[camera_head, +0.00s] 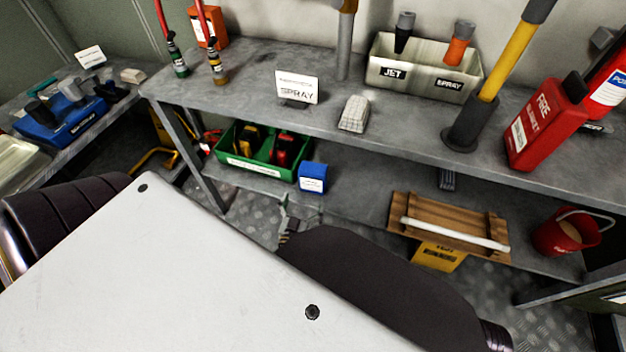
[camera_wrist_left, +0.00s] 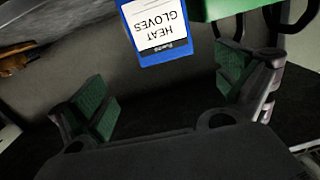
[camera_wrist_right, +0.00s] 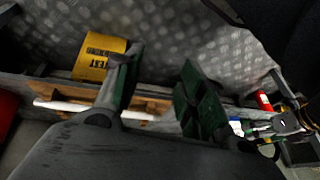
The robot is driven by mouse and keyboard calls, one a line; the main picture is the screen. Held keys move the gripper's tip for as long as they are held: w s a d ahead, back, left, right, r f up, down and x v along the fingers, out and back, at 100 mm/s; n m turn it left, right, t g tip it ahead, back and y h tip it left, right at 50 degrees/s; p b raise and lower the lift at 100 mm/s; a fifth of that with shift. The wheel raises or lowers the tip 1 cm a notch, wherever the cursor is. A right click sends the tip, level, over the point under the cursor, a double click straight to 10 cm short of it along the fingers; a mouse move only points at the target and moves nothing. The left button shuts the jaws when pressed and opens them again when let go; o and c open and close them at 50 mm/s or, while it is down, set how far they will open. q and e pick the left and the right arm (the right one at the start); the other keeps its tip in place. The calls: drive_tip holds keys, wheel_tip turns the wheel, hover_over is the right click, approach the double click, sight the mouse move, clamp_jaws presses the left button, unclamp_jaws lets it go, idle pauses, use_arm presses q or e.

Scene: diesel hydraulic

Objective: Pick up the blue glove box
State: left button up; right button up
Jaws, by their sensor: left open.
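The blue glove box (camera_head: 313,178) stands on the lower shelf, right beside the green crate. In the left wrist view the blue glove box (camera_wrist_left: 157,30) shows a white label reading HEAT GLOVES, its top part cut off by the frame edge. My left gripper (camera_head: 293,220) is just in front of and below the box in the head view, partly hidden by my own body. In its wrist view its two green-padded fingers are wide apart and empty, with the box ahead between them. My right gripper (camera_wrist_right: 158,80) is open and empty, seen only in its wrist view.
The green crate (camera_head: 231,170) with tools stands close left of the box. The upper shelf (camera_head: 250,75) overhangs it. A wooden crate (camera_head: 446,231), a yellow container (camera_head: 438,257) and a red bucket (camera_head: 568,234) are to the right. The shelf between box and wooden crate is clear.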

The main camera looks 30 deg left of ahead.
sight(310, 176)
use_arm(q)
drive_tip(key=shift+a+r+y+b, duration=0.25)
drive_tip(key=shift+a+y+b, duration=0.05)
drive_tip(key=shift+y+b, duration=0.1)
use_arm(e)
drive_tip(key=shift+s+r, duration=0.15)
drive_tip(key=shift+r, duration=0.35)
use_arm(q)
drive_tip(key=b+x, duration=0.1)
drive_tip(key=x, duration=0.4)
drive_tip(key=shift+w+a+b, duration=0.1)
drive_tip(key=shift+w+b, duration=0.25)
drive_tip(key=shift+w, duration=0.05)
drive_tip(key=shift+b+x, duration=0.35)
drive_tip(key=shift+x, duration=1.05)
use_arm(e)
drive_tip(key=shift+t+y, duration=0.5)
drive_tip(key=f, duration=0.2)
drive_tip(key=a+f, duration=0.1)
drive_tip(key=f, duration=0.2)
drive_tip(key=shift+w+a+f, duration=0.2)
drive_tip(key=shift+a+f, duration=0.05)
drive_tip(key=shift+f, duration=0.05)
use_arm(q)
drive_tip(key=shift+w+a, duration=0.1)
use_arm(e)
drive_tip(key=shift+w+r, duration=0.2)
drive_tip(key=shift+r, duration=0.05)
